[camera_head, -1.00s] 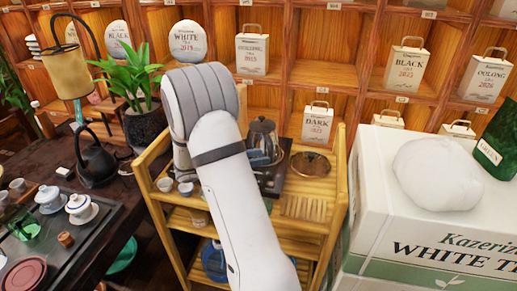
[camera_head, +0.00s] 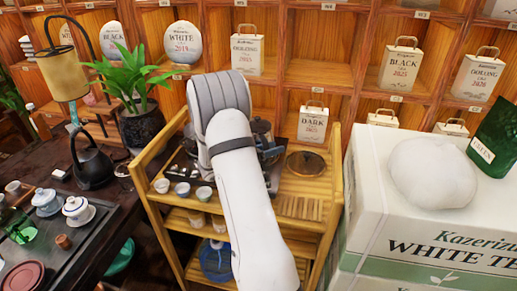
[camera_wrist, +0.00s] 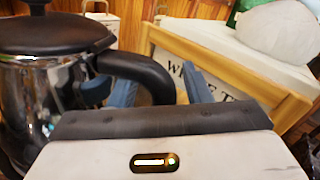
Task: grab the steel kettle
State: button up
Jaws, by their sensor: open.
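The steel kettle (camera_wrist: 45,95) fills the left of the wrist view, with a shiny body, a black lid and a black curved handle (camera_wrist: 145,68). In the head view the kettle (camera_head: 262,130) stands on the wooden shelf unit, mostly hidden behind my arm. My gripper (camera_wrist: 160,88) is open at the handle, with blue fingers. One finger shows inside the handle loop, between handle and body, and the other is to the right of the handle. I cannot tell whether either finger touches it.
The shelf unit (camera_head: 334,190) also holds several small cups and a round brown-lidded item (camera_head: 305,163). A large white tea box (camera_head: 375,215) stands to the right. A dark tea table (camera_head: 95,235) with a black kettle (camera_head: 92,165) is at left. Wall cubbies stand behind.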

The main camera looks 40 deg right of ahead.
jog(key=shift+c, duration=0.5)
grip_shut()
jog(key=shift+r, duration=0.1)
dwell(0.8)
